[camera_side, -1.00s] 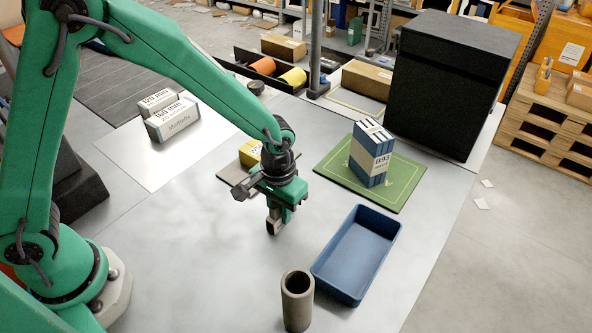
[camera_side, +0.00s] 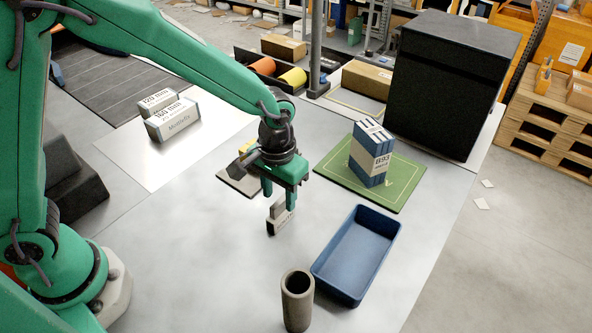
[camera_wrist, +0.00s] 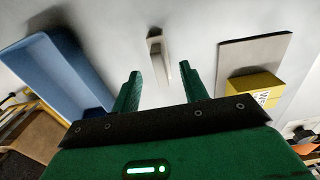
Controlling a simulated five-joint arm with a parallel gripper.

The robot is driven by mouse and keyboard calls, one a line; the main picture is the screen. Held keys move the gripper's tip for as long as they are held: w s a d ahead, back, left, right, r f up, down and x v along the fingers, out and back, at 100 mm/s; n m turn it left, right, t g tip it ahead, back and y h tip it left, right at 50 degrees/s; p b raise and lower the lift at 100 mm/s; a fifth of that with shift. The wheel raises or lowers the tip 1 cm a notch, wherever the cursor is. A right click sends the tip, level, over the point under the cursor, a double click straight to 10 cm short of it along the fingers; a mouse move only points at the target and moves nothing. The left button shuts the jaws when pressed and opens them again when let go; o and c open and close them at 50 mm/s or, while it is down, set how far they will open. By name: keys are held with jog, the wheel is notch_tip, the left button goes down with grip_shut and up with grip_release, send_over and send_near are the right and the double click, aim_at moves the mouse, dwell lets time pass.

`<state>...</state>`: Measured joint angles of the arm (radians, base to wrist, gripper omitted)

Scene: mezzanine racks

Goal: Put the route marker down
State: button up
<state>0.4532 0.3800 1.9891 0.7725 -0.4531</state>
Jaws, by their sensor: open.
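The route marker, seemingly the small grey-white block with a dark face (camera_side: 279,220), stands on the grey table below my gripper. In the wrist view the marker (camera_wrist: 157,58) shows as a pale narrow piece between and beyond the two green fingers. My gripper (camera_side: 278,196) is open, with its fingers apart just above the marker. In the wrist view the open gripper (camera_wrist: 159,80) holds nothing. The fingers may overlap the marker's top edge in the side view, so I cannot tell the exact gap.
A blue tray (camera_side: 322,272) and a grey-brown cylinder (camera_side: 297,305) stand in front. A blue bundle marked B93 (camera_side: 369,160) stands on a green mat (camera_side: 405,180). A yellow block (camera_wrist: 255,88) sits on a grey plate (camera_wrist: 252,51). Labelled boxes (camera_side: 172,122) stand left.

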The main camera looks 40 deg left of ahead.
aim_at(277, 201)
notch_tip(277, 201, up, 7)
dwell(0.3)
dwell(0.5)
jog(key=s+a+r+t, duration=0.2)
jog(key=s+a+r, duration=0.3)
jog(key=s+a, duration=0.2)
jog(key=s+a+r+t, duration=0.3)
jog(key=s+a+r, duration=0.2)
jog(key=a, duration=0.6)
jog(key=s, duration=0.2)
jog(key=shift+s+r+t, duration=0.3)
jog(key=shift+r, duration=0.1)
jog(key=shift+o, duration=0.9)
jog(key=shift+w, duration=0.1)
